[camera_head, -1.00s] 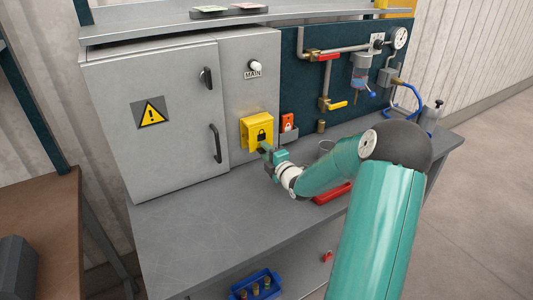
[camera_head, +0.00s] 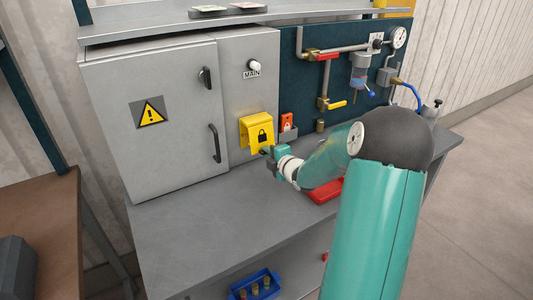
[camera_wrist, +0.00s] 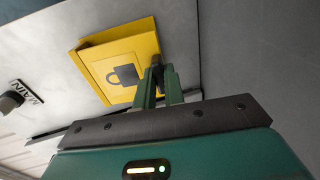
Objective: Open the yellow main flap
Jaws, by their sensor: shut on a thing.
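The yellow main flap (camera_head: 256,132) with a black padlock sign is on the grey cabinet front, below the MAIN knob. It also shows in the wrist view (camera_wrist: 118,62), where it looks tilted, with one edge beside my fingers. My gripper (camera_head: 267,151) is at the flap's lower right corner. In the wrist view, my gripper's (camera_wrist: 158,82) two green fingers are shut on a small dark tab (camera_wrist: 157,62) at the flap's edge. The fingertips partly hide this tab. What lies behind the flap is hidden.
The MAIN knob (camera_head: 255,65) is above the flap. A red padlock holder (camera_head: 287,124) is just to its right. The cabinet door handle (camera_head: 214,143) stands out at left. A red tray (camera_head: 322,194) lies on the bench below my arm. The bench front left is clear.

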